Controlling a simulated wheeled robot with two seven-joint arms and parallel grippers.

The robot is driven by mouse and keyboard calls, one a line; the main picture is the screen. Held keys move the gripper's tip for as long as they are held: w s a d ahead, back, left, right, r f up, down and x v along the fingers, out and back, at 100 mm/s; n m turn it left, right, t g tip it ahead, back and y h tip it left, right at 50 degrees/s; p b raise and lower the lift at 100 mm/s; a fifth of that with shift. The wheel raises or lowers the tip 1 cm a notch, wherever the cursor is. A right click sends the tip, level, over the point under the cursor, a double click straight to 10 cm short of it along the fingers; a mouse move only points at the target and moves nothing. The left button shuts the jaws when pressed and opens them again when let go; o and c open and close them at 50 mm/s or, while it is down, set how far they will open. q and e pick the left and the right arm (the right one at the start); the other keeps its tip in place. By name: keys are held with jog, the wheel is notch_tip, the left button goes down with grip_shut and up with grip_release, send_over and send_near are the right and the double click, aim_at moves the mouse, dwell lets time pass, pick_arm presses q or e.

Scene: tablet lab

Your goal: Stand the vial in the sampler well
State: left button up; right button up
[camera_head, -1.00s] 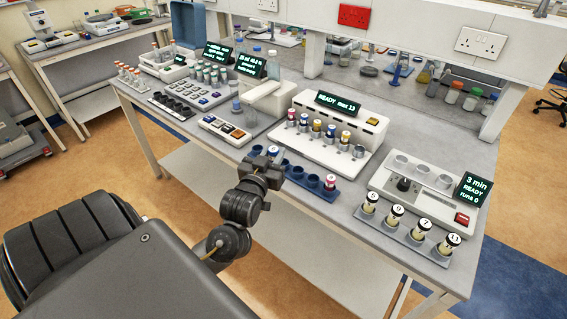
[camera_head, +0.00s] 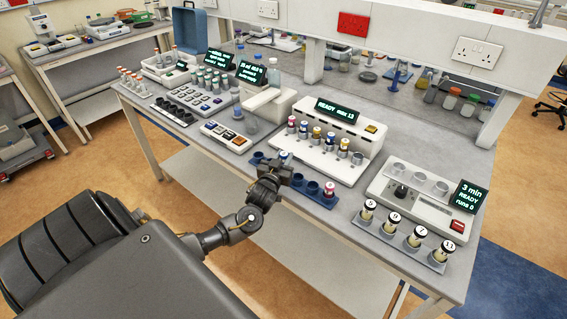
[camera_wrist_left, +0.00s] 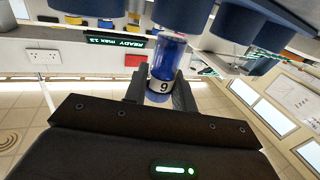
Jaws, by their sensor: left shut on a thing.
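The vial (camera_wrist_left: 165,62) has blue contents and a white label whose number looks like 9 in the inverted left wrist view. My left gripper (camera_head: 273,178) is shut on it; its fingers also flank the vial in the wrist view (camera_wrist_left: 160,93). In the head view the vial (camera_head: 284,156) shows just beyond the gripper, over the blue rack (camera_head: 322,199). Its far end meets or overlaps a rack cup (camera_wrist_left: 184,12); I cannot tell whether it is inside. The white sampler (camera_head: 370,146) reads READY max 13 and holds several colour-capped vials; its rightmost well (camera_head: 357,158) looks empty. My right gripper is out of view.
A pink-capped vial (camera_head: 329,189) stands at the rack's right end. A grey rack of numbered vials (camera_head: 408,240) and a 3 min device (camera_head: 418,210) lie to the right. A button panel (camera_head: 226,137) is at left. Bare bench lies between rack and 3 min device.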

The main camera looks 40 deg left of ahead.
pick_arm(q)
jog(key=shift+f+p, duration=0.35)
jog(key=shift+f, duration=1)
jog(key=shift+f, duration=0.15)
jog(key=o, duration=1)
